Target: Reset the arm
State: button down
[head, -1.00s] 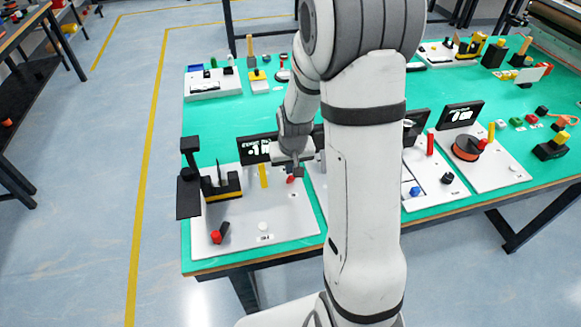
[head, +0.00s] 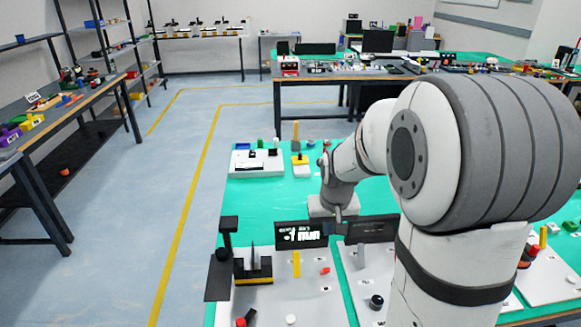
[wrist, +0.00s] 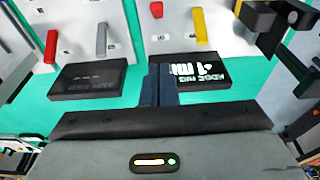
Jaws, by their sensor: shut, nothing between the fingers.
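My gripper (head: 338,213) is at the end of my arm, over the green table (head: 262,195), just behind the black display boxes. In the wrist view the dark fingers of my gripper (wrist: 160,84) are together with nothing between them. They point between two black boxes, one with bright white writing (wrist: 203,70) and one darker box (wrist: 88,79). In the head view my large arm joint covers much of the right side of the table.
White boards with a yellow post (head: 296,264), a red piece (head: 324,271) and a black stand (head: 228,243) lie in front. A white tray (head: 257,171) sits farther back. Shelves (head: 100,50) stand left; the floor (head: 180,190) between is clear.

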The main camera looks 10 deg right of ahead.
jog(key=s+a+r, duration=0.2)
jog(key=s+r, duration=0.1)
jog(key=s, duration=0.6)
jog(key=s+a+r+n, duration=0.1)
jog(key=s+r, duration=0.3)
jog(key=s, duration=0.6)
jog(key=shift+s+a+r, duration=0.2)
jog(key=shift+a, duration=0.3)
